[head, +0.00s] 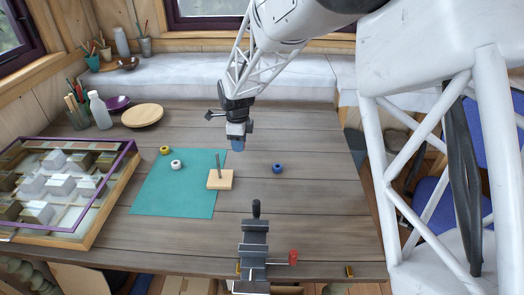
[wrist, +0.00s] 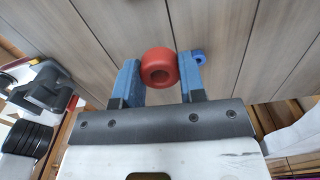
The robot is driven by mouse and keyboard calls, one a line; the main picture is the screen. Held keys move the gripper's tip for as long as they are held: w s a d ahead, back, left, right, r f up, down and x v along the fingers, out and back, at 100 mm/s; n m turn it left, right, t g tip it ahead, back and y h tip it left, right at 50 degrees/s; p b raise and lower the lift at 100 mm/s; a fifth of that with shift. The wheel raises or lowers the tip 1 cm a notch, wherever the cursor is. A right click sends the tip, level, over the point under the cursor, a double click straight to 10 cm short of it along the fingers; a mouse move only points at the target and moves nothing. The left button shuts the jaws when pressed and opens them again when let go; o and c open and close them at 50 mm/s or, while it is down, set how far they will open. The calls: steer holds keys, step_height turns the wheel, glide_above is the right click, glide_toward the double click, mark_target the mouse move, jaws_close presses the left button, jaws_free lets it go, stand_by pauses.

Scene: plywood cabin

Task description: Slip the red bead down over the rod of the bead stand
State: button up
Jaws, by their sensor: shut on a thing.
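My gripper (head: 237,146) hangs over the table, a little up and right of the bead stand in the head view. The wrist view shows the red bead (wrist: 160,67) between its two blue fingers, shut on it, with the hole facing the camera. The red bead cannot be made out in the head view. The bead stand (head: 226,184) is a light wooden block with an upright grey rod (head: 218,162), at the right edge of the teal mat. The rod looks bare. The stand is not seen in the wrist view.
A yellow bead (head: 164,150) and a white bead (head: 176,165) lie on the teal mat (head: 180,200). A blue bead (head: 277,168) lies right of the stand. A vise (head: 254,245) is at the front edge, a glass-topped case (head: 60,195) at left, a wooden plate (head: 142,115) behind.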

steer(key=a+r, duration=0.1)
steer(key=a, duration=0.1)
steer(key=a+r, duration=0.1)
steer(key=a, duration=0.2)
steer(key=s+a+r, duration=0.1)
steer(key=a, duration=0.1)
steer(key=shift+s+a+r, duration=0.1)
steer(key=shift+a+r, duration=0.3)
steer(key=shift+f, duration=0.25)
steer(key=shift+f, duration=3.6)
steer(key=o, duration=1)
